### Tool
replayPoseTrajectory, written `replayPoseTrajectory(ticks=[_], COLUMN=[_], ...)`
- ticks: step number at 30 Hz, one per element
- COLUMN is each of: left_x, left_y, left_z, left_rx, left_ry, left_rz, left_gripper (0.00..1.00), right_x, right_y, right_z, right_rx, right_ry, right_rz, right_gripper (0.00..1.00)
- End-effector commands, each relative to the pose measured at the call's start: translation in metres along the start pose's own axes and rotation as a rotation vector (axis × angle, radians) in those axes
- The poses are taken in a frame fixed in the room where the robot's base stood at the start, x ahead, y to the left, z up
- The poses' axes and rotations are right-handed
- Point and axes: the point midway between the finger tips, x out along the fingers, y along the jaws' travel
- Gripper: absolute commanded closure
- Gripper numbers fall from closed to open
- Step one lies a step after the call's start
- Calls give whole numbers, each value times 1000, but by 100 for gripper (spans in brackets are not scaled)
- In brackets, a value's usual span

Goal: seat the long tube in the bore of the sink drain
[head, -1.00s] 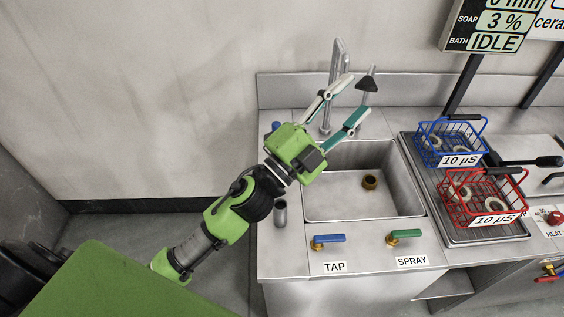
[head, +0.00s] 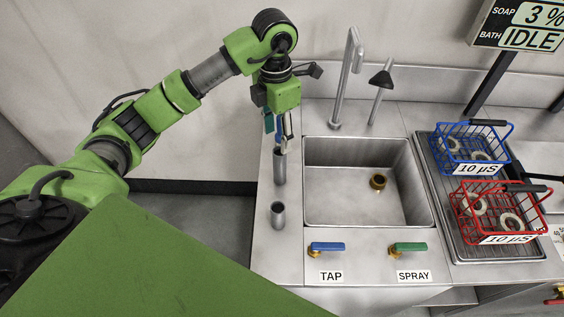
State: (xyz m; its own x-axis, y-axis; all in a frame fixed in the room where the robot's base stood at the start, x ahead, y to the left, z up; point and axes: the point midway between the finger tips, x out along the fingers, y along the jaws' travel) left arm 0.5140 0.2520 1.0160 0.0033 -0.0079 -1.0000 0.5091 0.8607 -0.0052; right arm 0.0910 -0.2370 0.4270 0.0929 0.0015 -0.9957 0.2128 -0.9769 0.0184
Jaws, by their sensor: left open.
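The long tube (head: 280,167) is grey and stands upright on the counter strip left of the sink. My left gripper (head: 282,143) points down at the top of this tube and is open. Its fingers overlap the tube's top in the picture, and I cannot tell whether they are around it or just above it. The sink drain (head: 378,181) is a brass ring with a dark bore on the floor of the sink basin (head: 330,206), to the right of the tube. My right gripper is out of view.
A shorter grey tube (head: 277,215) stands in front of the long one. A tall tap (head: 346,80) and a spray head (head: 381,80) rise behind the basin. Blue (head: 327,247) and green (head: 409,247) levers sit in front. Blue (head: 470,150) and red (head: 497,212) baskets stand right.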

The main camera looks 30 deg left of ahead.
Motion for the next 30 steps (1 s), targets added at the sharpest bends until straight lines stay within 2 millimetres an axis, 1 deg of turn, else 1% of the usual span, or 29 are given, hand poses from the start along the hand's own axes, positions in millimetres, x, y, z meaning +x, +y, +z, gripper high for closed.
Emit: replayPoseTrajectory(ticks=[2,4,9,12,15,17,20,24,27,30], left_x=[9,21,55,70,79,82,89,109,125,132], left_y=[2,2,1,2,2,2,2,4,4,5], left_z=[-4,-4,-4,-3,-2,-2,0,4,5,5], left_rx=[-4,-4,-3,-3,-2,-2,-2,-2,-2,-1], left_ry=[15,17,14,11,9,9,10,12,10,9], left_rz=[7,5,4,3,4,4,3,1,2,4], left_gripper=[55,55,55,55,55,55,55,55,55,55], right_x=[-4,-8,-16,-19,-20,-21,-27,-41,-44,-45], right_y=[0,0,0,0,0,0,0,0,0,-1], right_z=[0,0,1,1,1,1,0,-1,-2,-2], right_rx=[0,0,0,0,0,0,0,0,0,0], right_ry=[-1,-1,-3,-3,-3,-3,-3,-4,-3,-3], right_rz=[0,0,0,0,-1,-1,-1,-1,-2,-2], right_gripper=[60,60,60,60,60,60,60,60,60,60])
